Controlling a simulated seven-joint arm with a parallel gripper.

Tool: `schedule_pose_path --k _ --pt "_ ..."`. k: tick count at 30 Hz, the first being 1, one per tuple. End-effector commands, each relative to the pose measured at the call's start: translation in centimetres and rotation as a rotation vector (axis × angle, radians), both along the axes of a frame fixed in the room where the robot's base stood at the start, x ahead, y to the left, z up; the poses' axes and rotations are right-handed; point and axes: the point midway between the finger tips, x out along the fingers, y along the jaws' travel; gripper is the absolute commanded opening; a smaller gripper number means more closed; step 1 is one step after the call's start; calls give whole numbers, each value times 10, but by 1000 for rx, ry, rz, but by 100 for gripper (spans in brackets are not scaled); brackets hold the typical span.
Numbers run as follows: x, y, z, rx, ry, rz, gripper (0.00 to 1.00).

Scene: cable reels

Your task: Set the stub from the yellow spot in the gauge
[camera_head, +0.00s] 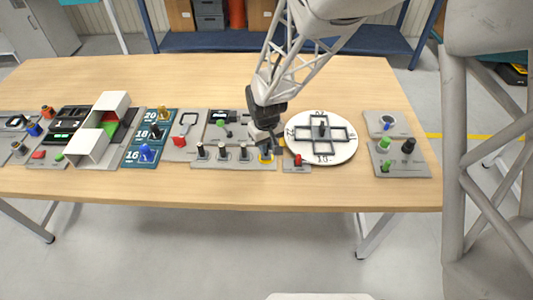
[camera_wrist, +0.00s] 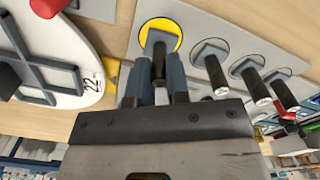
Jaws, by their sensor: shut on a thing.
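The yellow spot (camera_head: 266,159) is at the right end of a grey row board (camera_head: 235,164) in the head view. In the wrist view the yellow spot (camera_wrist: 149,30) is a ring around a grey square seat. The dark stub (camera_wrist: 159,62) stands at this seat. My gripper (camera_wrist: 160,82) is shut on it, one finger on each side. In the head view my gripper (camera_head: 267,147) hides most of the stub. A grey panel with a small dark display (camera_head: 220,116) and a green part stands behind the row; I cannot tell whether it is the gauge.
Other dark stubs (camera_wrist: 216,74) stand in the same row. A white round dial with a black cross frame (camera_head: 322,150) lies close to the right. A small plate with a red knob (camera_head: 298,160) is next to the row. The table's front strip is clear.

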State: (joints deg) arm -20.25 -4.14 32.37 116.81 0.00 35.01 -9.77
Motion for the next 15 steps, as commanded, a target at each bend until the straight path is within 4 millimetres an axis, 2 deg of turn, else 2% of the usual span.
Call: schedule_pose_path --k 15 --pt "0 0 54 1 -2 0 0"
